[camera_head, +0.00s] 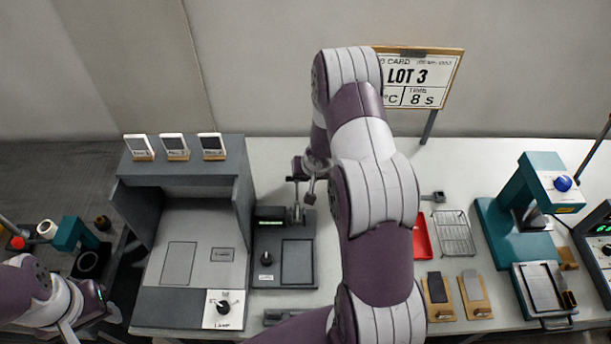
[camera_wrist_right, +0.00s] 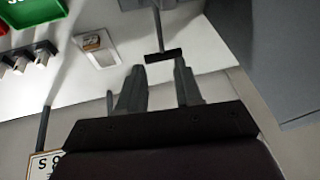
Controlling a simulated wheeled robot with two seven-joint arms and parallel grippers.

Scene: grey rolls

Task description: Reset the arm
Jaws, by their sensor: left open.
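My right arm (camera_head: 370,180) rises through the middle of the head view and bends down behind itself. Its gripper (camera_head: 303,195) is small there, beside the dark grey device and partly hidden by the arm. In the right wrist view the right gripper (camera_wrist_right: 158,78) has its two fingers apart with nothing between them. A dark T-shaped bar (camera_wrist_right: 163,55) shows just beyond the fingertips. My left arm (camera_head: 40,295) comes in at the lower left, low beside the bench, with its gripper (camera_head: 105,308) at the picture's left; its fingers are hard to make out.
A grey hooded station (camera_head: 190,240) stands left of the right gripper, with the dark device (camera_head: 283,255) beside it. A red tray (camera_head: 421,238), a wire rack (camera_head: 454,232) and a teal press (camera_head: 520,225) stand right. The LOT 3 board (camera_head: 420,78) stands behind.

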